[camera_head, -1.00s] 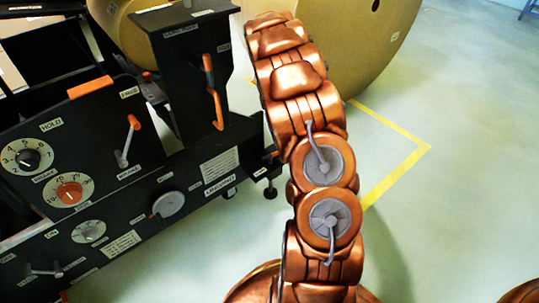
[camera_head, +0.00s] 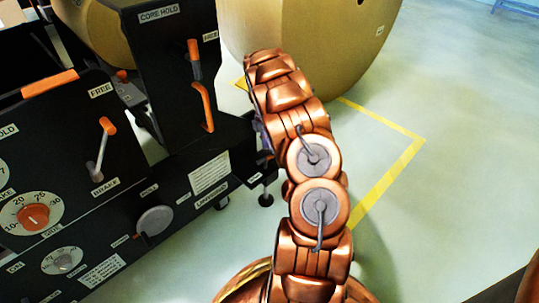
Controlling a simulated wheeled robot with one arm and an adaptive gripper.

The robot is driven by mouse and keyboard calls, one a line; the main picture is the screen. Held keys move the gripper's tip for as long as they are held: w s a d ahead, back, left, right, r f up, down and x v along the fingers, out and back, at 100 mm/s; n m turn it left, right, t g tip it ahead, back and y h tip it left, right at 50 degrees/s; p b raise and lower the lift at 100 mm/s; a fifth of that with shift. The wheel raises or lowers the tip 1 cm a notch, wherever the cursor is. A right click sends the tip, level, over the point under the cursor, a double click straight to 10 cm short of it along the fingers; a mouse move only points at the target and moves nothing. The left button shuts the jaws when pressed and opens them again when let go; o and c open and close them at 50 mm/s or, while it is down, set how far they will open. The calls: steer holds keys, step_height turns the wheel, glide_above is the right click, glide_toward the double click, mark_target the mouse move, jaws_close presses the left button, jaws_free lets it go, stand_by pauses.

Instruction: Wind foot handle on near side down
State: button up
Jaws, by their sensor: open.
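The near-side foot (camera_head: 265,199) is a short dark stem with a round pad, below the right end of the black machine frame, just left of my arm. Another foot pad shows farther left under the frame. I cannot make out the foot handle for certain; a small dark part beside the frame's end is partly covered by my arm. My copper arm rises through the middle of the view and bends away over the frame's right end. My gripper is hidden behind the arm, so its distance from the foot handle cannot be told.
The black machine (camera_head: 165,70) fills the left, with orange-tipped levers (camera_head: 104,145), an orange dial (camera_head: 34,217) and a grey knob (camera_head: 155,220). A large kraft roll (camera_head: 330,50) stands behind my arm. The pale floor at right, with yellow tape (camera_head: 392,175), is clear.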

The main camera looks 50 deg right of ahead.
mark_target(266, 163)
steer(key=f, duration=0.2)
steer(key=f+b, duration=0.1)
steer(key=shift+s+f, duration=0.15)
steer(key=shift+s, duration=0.15)
jaws_close()
